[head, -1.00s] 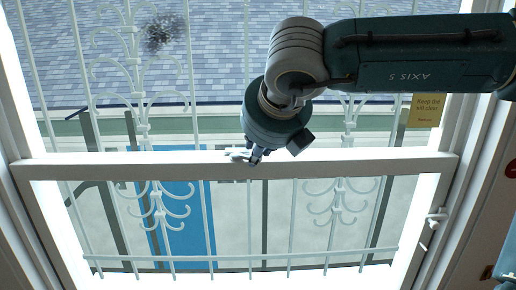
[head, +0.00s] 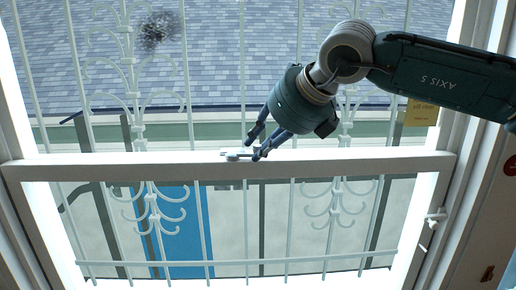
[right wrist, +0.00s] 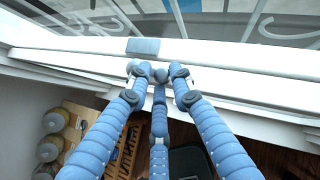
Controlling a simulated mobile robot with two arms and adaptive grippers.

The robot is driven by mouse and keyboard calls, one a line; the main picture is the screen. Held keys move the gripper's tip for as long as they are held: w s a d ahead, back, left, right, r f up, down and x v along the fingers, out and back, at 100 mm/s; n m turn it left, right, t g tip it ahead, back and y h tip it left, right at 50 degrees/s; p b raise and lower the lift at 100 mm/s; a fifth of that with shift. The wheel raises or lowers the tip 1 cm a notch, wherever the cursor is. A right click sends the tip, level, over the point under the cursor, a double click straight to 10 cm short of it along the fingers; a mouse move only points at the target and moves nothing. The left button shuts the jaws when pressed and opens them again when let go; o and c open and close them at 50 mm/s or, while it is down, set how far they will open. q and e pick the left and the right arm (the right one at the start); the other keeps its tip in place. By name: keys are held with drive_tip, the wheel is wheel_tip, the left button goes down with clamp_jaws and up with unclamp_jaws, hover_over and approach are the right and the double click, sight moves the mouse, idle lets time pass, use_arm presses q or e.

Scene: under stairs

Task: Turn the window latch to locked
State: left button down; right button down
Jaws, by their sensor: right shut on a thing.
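The small white window latch (head: 236,154) sits on top of the white horizontal rail in the middle of the window in the head view. My right gripper (head: 258,152) reaches down from the upper right, its blue fingers at the latch's right end. In the right wrist view the fingers of the right gripper (right wrist: 158,76) close in around a small rounded end of the latch (right wrist: 145,69). The fingertips hide part of it, so its exact angle is hard to tell. My left gripper is not in view.
The white window rail (head: 100,168) runs across the view, with white bars and scrollwork beyond the glass. A yellow sign (head: 421,114) hangs at the right. A white handle (head: 436,217) is on the right frame. Jars (right wrist: 50,148) stand below in the wrist view.

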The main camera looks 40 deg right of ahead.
drive_tip(key=shift+w+d+r+n+y+p, duration=0.35)
drive_tip(key=shift+r+n+y, duration=0.15)
drive_tip(key=shift+n, duration=0.1)
drive_tip(key=shift+n+y+p, duration=0.3)
drive_tip(key=shift+n, duration=0.1)
drive_tip(key=c, duration=1.7)
unclamp_jaws()
drive_tip(key=shift+w+d, duration=0.1)
drive_tip(key=shift+o, duration=0.2)
drive_tip(key=shift+f, duration=0.15)
drive_tip(key=shift+f, duration=0.2)
drive_tip(key=shift+r, duration=0.1)
drive_tip(key=v, duration=1.2)
